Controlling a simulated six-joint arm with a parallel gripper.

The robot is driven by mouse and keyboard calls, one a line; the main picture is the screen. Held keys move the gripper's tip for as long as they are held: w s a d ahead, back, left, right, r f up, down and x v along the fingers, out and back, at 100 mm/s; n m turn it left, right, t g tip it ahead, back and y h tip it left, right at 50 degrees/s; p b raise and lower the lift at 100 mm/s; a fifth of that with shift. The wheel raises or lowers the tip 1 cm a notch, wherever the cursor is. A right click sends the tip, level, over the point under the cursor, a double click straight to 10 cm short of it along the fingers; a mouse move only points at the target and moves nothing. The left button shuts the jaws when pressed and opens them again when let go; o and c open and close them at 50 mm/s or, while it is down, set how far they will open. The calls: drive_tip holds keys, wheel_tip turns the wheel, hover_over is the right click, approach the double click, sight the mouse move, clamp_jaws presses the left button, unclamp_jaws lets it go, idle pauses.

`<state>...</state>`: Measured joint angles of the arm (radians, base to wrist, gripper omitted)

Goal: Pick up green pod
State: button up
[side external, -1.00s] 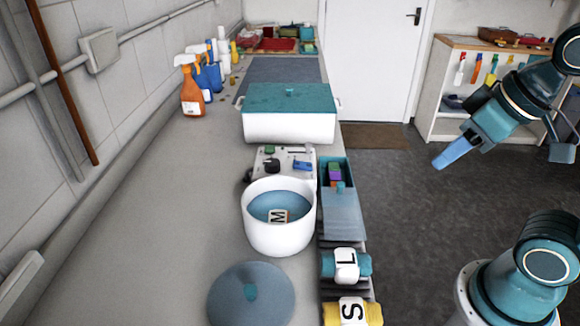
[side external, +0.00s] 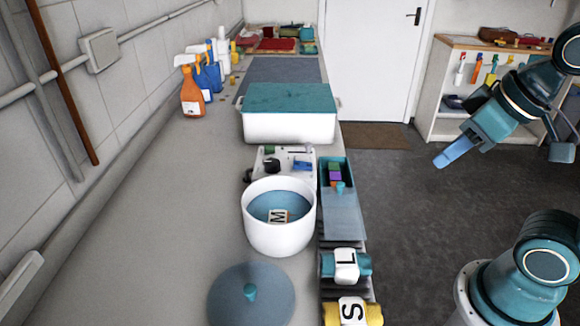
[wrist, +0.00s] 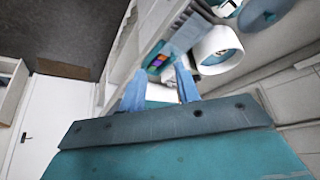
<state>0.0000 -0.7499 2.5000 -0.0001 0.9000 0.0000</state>
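A narrow teal bin (side external: 325,182) on the right edge of the counter holds small coloured pods. A green pod (side external: 334,166) lies at the far end, with a purple pod (side external: 335,174) in front of it. The pods also show small and blurred in the wrist view, beyond my fingertips. My gripper (side external: 446,158) is in the air to the right of the counter, well apart from the bin. In the wrist view its two blue fingers (wrist: 160,72) are spread with nothing between them.
A white pot (side external: 280,235) with a block marked M inside stands left of the bin. A round lid (side external: 240,308) lies in front. A teal-lidded white box (side external: 290,128) stands behind. Rolled cloths marked L (side external: 346,265) and S (side external: 352,311) are nearer. Air between gripper and bin is clear.

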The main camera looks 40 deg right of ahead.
drive_tip(key=shift+w, duration=0.1)
drive_tip(key=n+g, duration=0.6)
drive_tip(key=n, duration=2.1)
hover_over(334, 166)
wheel_tip(334, 166, down, 7)
drive_tip(key=shift+r, duration=0.15)
drive_tip(key=shift+f, duration=4.3)
drive_tip(key=shift+f, duration=0.1)
